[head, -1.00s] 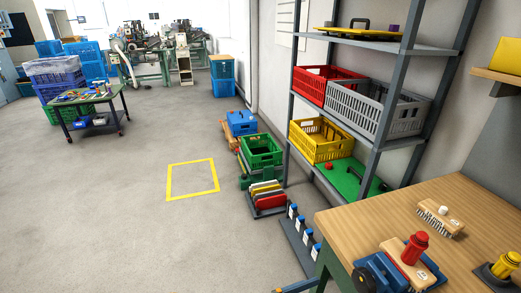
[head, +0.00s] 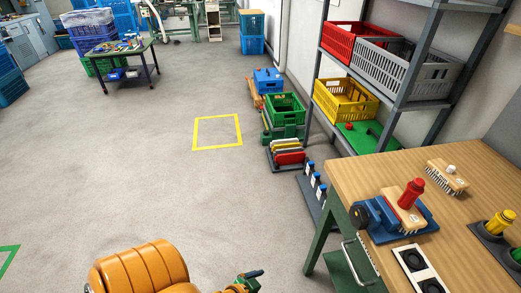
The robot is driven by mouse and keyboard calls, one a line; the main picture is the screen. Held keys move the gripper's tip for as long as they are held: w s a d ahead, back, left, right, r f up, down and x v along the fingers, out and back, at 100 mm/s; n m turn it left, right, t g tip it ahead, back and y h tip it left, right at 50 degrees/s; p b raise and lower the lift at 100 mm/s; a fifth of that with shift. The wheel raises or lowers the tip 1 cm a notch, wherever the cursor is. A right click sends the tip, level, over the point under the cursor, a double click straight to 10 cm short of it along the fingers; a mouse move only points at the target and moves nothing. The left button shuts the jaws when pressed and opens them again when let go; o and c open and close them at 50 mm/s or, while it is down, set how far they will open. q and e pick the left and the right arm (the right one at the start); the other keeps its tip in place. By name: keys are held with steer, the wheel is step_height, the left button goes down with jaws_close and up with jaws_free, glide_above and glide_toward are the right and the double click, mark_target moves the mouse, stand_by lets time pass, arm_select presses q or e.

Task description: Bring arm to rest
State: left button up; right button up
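Neither of my grippers can be made out in the head view, and no arm is clearly visible. An orange ribbed rounded shape (head: 140,268) rises at the bottom edge. Beside it is a small green and orange piece with a dark handle (head: 249,275). Both are cut off by the frame, and I cannot tell what they belong to.
A wooden workbench (head: 370,180) with brushes stands at right, beside a shelf of crates (head: 345,103). A green crate (head: 284,112) and racks line the floor by the shelf. A green cart (head: 118,62) stands far left.

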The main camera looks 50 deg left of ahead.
arm_select(q)
steer(key=shift+s+f+g, duration=0.3)
steer(key=shift+s+f, duration=0.45)
steer(key=shift+s, duration=0.05)
steer(key=s+d+f+m+g, duration=0.1)
steer(key=s+f+g, duration=0.2)
steer(key=s+f, duration=0.2)
steer(key=s+d+f+m+g+y, duration=0.1)
steer(key=s+f+g, duration=0.3)
steer(key=s, duration=0.8)
steer(key=shift+s+d+f+g, duration=0.2)
steer(key=shift+s+f+g, duration=0.1)
steer(key=shift+f, duration=0.6)
steer(key=shift+w+a, duration=0.1)
